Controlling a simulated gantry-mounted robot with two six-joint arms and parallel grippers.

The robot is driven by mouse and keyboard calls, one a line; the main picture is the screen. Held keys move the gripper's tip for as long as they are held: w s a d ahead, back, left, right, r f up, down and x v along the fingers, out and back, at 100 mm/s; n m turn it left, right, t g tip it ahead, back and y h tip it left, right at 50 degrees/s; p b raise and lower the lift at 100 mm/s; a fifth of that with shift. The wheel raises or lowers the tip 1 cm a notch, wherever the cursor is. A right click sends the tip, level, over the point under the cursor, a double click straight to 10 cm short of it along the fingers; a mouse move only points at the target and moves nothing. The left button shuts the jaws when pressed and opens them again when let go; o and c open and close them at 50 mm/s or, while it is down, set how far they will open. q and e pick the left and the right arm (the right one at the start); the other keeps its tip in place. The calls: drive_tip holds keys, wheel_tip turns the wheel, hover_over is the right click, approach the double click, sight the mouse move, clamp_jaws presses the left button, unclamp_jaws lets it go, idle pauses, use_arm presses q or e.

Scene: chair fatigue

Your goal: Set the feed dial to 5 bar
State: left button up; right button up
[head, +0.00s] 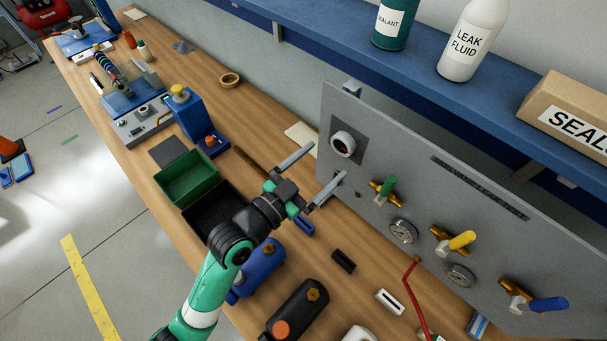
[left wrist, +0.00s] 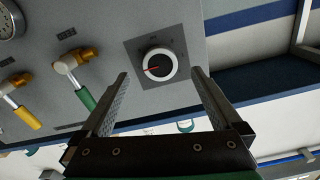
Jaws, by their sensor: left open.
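The feed dial (head: 343,144) is a round white-rimmed knob on a dark square plate at the left end of the grey upright panel (head: 400,160). In the left wrist view the dial (left wrist: 159,66) shows a dark face with a red pointer aimed to the picture's left. The scale marks around it are too small to read. My left gripper (head: 315,169) is open and empty, in front of the panel and apart from the dial. In the left wrist view the dial appears between and beyond the fingers (left wrist: 160,85). My right gripper is not in view.
A green-handled valve (head: 387,188), a yellow-handled valve (head: 461,240), a blue-handled valve (head: 547,304) and gauges (head: 403,231) sit along the panel. Green (head: 188,177) and black bins, cylinders (head: 297,309) and a red hose (head: 414,295) are on the bench. A blue shelf (head: 420,62) overhangs behind.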

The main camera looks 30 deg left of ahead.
use_arm(q)
drive_tip(key=s+a, duration=0.1)
drive_tip(key=s, duration=0.5)
drive_tip(key=shift+s, duration=0.35)
wheel_tip(320, 180, up, 23)
drive_tip(key=w+d+m+t+h, duration=0.2)
drive_tip(key=w+t, duration=0.1)
drive_tip(key=t, duration=0.2)
drive_tip(key=s+a+r+n+t+y+p, duration=0.1)
drive_tip(key=s+r+n+t+p, duration=0.1)
drive_tip(key=r+p, duration=0.8)
drive_tip(key=s+a+r+n+t+y+p, duration=0.1)
drive_tip(key=r+p, duration=1)
drive_tip(key=r, duration=1.7)
drive_tip(key=s+n+t+y, duration=0.1)
drive_tip(key=s+n, duration=0.1)
drive_tip(key=s, duration=0.1)
drive_tip(key=shift+s+r+t, duration=0.25)
drive_tip(key=shift+r+t, duration=0.05)
drive_tip(key=shift+r, duration=0.05)
